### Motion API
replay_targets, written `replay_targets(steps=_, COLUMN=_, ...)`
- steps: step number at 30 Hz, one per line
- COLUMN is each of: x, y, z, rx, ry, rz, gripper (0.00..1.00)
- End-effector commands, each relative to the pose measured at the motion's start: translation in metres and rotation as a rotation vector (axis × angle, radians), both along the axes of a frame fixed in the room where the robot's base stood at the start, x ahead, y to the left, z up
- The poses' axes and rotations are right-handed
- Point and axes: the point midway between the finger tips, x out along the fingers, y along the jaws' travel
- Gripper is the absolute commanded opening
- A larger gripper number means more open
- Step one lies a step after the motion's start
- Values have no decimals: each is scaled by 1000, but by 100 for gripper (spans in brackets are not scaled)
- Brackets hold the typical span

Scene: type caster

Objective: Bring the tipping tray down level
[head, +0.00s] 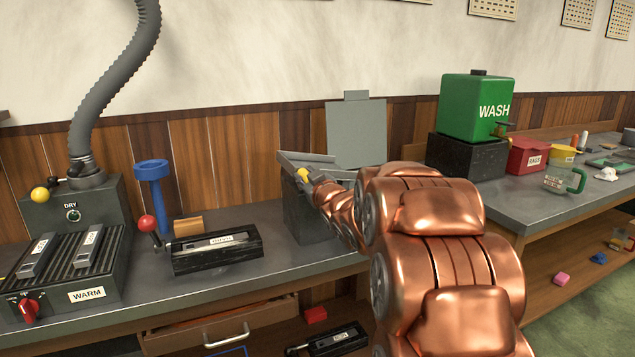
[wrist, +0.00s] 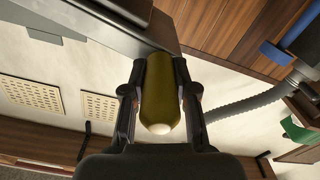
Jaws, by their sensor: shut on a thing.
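A grey tray (head: 308,158) sits on top of a dark box-like stand (head: 300,212) on the bench, behind the black labelled block. Its surface looks close to level, but I cannot tell its exact tilt. My gripper (head: 312,181) is at the tray's front side, shut on a yellow handle (head: 302,174). In the wrist view, the handle (wrist: 157,95) lies between both fingers of my gripper (wrist: 158,75). A grey edge (wrist: 100,28), probably the tray's, runs just beyond it. My copper arm hides the tray's right front.
A grey upright plate (head: 356,130) stands behind the tray. A black block (head: 217,249) with a red-knobbed lever (head: 148,224) and a blue stand (head: 152,180) are to the left. A green WASH tank (head: 470,105) stands at right.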

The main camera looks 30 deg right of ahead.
Motion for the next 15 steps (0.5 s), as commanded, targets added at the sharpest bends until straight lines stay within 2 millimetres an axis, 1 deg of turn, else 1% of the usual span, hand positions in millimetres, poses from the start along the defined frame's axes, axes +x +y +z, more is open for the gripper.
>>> replay_targets(steps=1, x=1, y=4, z=-12, rx=-32, ry=8, rz=2, gripper=0)
replay_targets(steps=3, x=1, y=7, z=-17, rx=-72, ry=15, rz=0, gripper=0)
replay_targets(steps=9, x=2, y=14, z=-29, rx=-164, ry=32, rz=0, gripper=0)
replay_targets(steps=15, x=3, y=17, z=-35, rx=-214, ry=41, rz=-1, gripper=0)
